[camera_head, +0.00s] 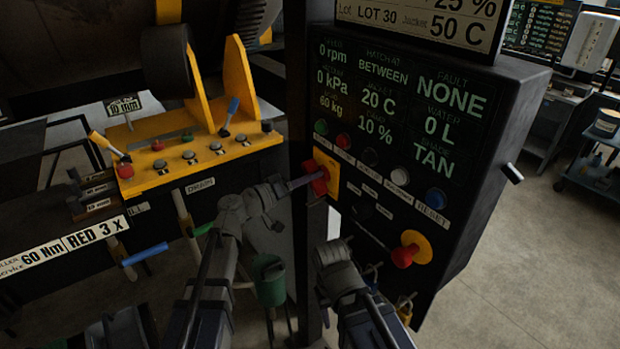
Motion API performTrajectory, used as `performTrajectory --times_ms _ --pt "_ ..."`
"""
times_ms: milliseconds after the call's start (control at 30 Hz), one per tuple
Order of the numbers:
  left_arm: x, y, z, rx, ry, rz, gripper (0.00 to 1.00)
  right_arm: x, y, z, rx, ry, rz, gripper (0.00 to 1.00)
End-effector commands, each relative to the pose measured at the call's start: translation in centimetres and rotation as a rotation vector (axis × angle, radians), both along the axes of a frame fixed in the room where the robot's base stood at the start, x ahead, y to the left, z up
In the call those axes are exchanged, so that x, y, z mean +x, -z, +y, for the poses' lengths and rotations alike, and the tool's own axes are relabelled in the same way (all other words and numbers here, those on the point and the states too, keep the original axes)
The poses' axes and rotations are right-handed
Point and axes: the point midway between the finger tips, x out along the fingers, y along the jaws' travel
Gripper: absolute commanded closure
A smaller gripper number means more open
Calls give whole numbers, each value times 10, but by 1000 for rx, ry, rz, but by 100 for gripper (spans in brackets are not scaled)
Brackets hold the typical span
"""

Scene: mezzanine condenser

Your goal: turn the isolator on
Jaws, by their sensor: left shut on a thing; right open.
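The isolator is a red rotary handle (319,181) on a yellow plate (331,170), at the left edge of the dark control panel (480,130). My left gripper (304,182) reaches it from the left and is shut on the red handle, partly covering it. The handle's exact angle is hard to tell. My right gripper (334,244) is lower, in front of the panel's lower left side, open and apart from the isolator.
The panel carries a red knob on a yellow disc (404,255), several coloured buttons and lit readouts including "0 rpm" and "FAULT NONE". A yellow lever console (205,160) stands left. A green cup (270,279) is below my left arm. Open floor (550,260) lies right.

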Motion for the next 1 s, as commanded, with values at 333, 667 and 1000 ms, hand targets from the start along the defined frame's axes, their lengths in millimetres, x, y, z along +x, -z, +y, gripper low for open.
performTrajectory --times_ms 333,667,1000 --pt "0 0 0 1 -1 0 100 0 0 0 0 0 0 50" --pt "0 0 0 -24 -1 34 100 0 0 0 0 0 0 50" --pt "1 2 1 -167 -1 231 100 0 2 0 0 0 0 50"
